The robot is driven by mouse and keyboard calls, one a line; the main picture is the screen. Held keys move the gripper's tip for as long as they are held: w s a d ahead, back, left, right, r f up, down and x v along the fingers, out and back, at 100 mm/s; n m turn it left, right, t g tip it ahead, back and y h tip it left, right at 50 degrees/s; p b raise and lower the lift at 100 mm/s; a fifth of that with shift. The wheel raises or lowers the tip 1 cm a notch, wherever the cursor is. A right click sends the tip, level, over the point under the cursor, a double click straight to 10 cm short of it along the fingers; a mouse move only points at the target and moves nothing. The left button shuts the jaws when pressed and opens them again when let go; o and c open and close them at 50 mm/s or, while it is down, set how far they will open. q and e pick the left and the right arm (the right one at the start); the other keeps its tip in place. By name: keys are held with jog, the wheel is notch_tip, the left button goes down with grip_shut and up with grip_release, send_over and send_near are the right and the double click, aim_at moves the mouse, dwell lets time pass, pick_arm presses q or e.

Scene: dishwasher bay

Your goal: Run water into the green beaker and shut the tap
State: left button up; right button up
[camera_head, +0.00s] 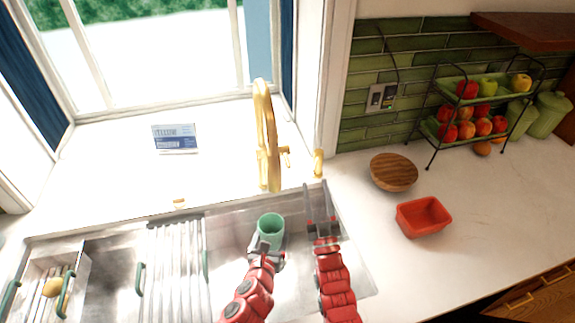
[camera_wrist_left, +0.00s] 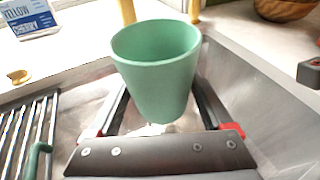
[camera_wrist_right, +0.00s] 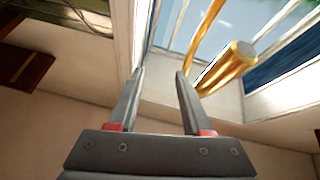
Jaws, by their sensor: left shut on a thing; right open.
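The green beaker (camera_head: 271,229) is upright over the sink basin, below the gold tap (camera_head: 267,150). My left gripper (camera_head: 268,250) is shut on the beaker, which also shows between the fingers in the left wrist view (camera_wrist_left: 156,70). I cannot see any water stream from the spout. The tap's lever (camera_head: 285,154) is on the right side of its body. My right gripper (camera_head: 319,205) is open and empty, right of the beaker and below the lever. In the right wrist view a gold tap part (camera_wrist_right: 228,68) lies beyond the right fingertip.
The sink (camera_head: 300,280) has a drying rack (camera_head: 178,265) on its left side. A wooden bowl (camera_head: 394,172) and a red tray (camera_head: 423,217) stand on the counter to the right. A fruit rack (camera_head: 470,105) stands behind them. A box (camera_head: 175,138) is on the window ledge.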

aim_at(289, 168)
jog(key=w+a+f+n+g, duration=0.1)
jog(key=w+a+f+g, duration=0.3)
jog(key=w+f+g, duration=0.35)
jog(key=shift+t, duration=0.75)
jog(key=w, duration=0.4)
jog(key=w+a, duration=0.1)
jog(key=w, duration=0.3)
jog(key=w+a+f, duration=0.1)
jog(key=w, duration=0.3)
jog(key=shift+w+f, duration=0.1)
jog(key=shift+w, duration=0.1)
grip_shut()
